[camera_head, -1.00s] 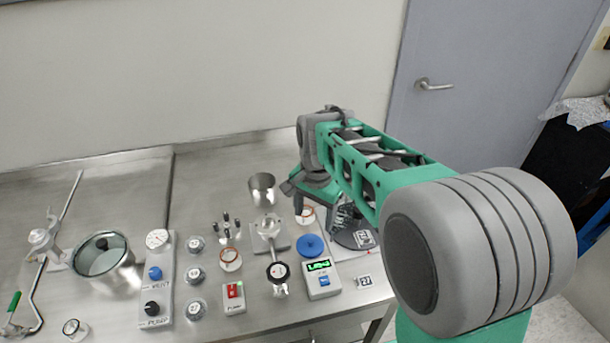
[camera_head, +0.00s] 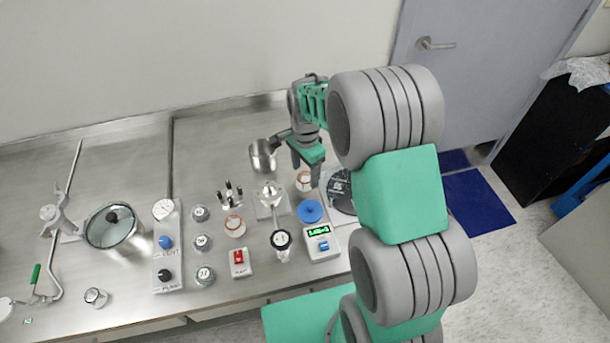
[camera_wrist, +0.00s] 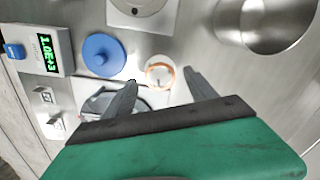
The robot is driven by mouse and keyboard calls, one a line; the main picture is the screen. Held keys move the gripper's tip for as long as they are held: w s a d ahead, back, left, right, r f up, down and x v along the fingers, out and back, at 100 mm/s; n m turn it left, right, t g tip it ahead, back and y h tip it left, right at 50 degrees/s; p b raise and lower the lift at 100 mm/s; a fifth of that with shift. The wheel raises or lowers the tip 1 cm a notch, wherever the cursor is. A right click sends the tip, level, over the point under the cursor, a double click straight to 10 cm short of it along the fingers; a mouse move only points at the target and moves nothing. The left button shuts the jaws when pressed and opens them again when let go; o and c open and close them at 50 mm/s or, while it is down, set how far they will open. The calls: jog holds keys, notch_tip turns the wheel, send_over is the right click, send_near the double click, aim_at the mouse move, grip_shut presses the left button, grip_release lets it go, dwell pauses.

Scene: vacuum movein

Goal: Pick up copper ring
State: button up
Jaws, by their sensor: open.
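A copper ring (camera_wrist: 160,71) shows in the wrist view as a thin orange rim around a pale round centre. It lies on the steel table, framed between the tips of my gripper (camera_wrist: 160,77). In the head view a copper-rimmed piece (camera_head: 304,182) sits just below my gripper (camera_head: 306,172), whose fingers point down with empty space between them. A similar copper-rimmed piece (camera_head: 235,226) stands farther left. My gripper is open and empty, above the table; I cannot tell its exact height over the ring.
A metal cup (camera_head: 262,158) stands left of my gripper. A blue disc (camera_head: 310,211) and a box with a green display (camera_head: 318,242) are in front. A dark round flange (camera_head: 340,190) is at right. A lidded pot (camera_head: 114,228) stands far left.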

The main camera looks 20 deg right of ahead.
jog(key=shift+f, duration=0.25)
jog(key=shift+c, duration=0.4)
jog(key=c, duration=1.1)
jog(key=shift+c, duration=0.2)
